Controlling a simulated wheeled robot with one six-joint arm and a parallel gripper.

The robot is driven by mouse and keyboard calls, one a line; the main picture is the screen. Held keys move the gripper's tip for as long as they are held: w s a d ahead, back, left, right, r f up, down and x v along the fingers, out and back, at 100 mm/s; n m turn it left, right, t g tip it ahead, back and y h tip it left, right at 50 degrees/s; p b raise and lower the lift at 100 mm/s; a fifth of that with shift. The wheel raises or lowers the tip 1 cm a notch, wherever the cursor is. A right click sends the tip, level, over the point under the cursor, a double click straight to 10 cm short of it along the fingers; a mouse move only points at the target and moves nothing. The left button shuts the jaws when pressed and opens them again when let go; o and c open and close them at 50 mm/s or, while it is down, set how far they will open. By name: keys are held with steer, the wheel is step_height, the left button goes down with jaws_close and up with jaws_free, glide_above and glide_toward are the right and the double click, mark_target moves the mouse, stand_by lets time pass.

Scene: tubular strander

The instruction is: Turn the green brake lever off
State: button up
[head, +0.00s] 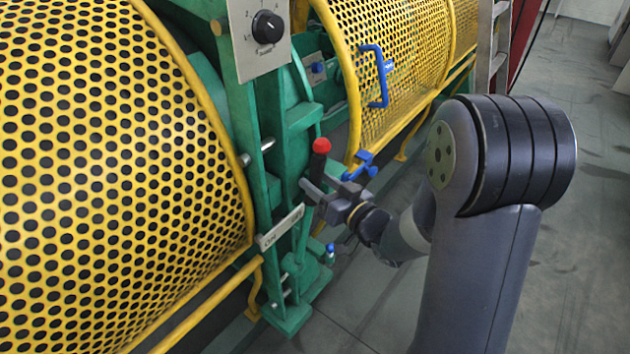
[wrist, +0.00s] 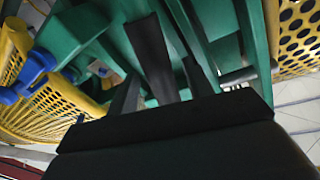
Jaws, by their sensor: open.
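A lever with a red ball knob (head: 321,145) and a dark grip (head: 318,167) stands upright on the green machine frame (head: 297,112). My gripper (head: 314,196) is beside the lever, just below the knob, with its jaws pointing at the frame. In the wrist view my gripper (wrist: 162,88) is open, and a dark bar (wrist: 150,52), which looks like the lever's grip, shows between the two fingers. I cannot tell whether the fingers touch it.
Yellow perforated guards (head: 95,165) flank the frame on both sides. A black dial (head: 267,26) sits on a grey panel above. A blue handle (head: 378,76) and a blue clamp (head: 361,164) are close to my gripper. The floor (head: 585,200) at the right is open.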

steer(key=shift+x, duration=0.95)
jaws_close()
